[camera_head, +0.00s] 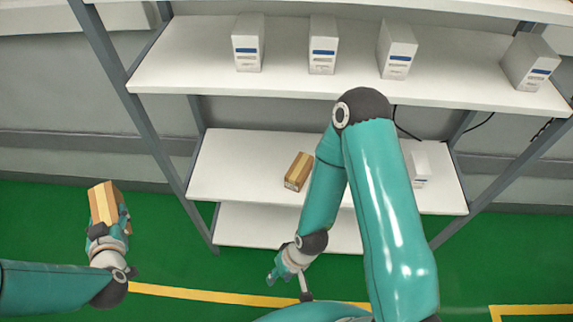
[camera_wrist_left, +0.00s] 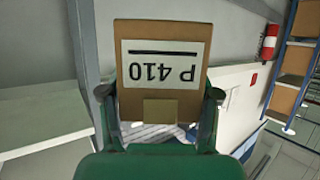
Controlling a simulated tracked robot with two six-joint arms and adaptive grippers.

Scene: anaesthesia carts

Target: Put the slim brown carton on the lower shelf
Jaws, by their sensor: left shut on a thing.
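My left gripper (camera_head: 108,228) is shut on a brown carton (camera_head: 103,201), held upright above the green floor, left of the shelf unit. In the left wrist view the carton (camera_wrist_left: 160,95) sits between the two fingers and shows a white label reading "P 410", upside down. The lower shelf (camera_head: 238,165) is a white board below the upper one. My right gripper (camera_head: 287,280) hangs low in front of the shelves, apart from any carton; its finger opening is unclear.
Another brown carton (camera_head: 298,171) and a white box (camera_head: 417,166) stand on the lower shelf, partly behind my right arm. The upper shelf (camera_head: 190,70) bears several white boxes. A bottom board (camera_head: 250,226) looks bare. A grey post (camera_head: 150,120) stands between my left gripper and the shelves.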

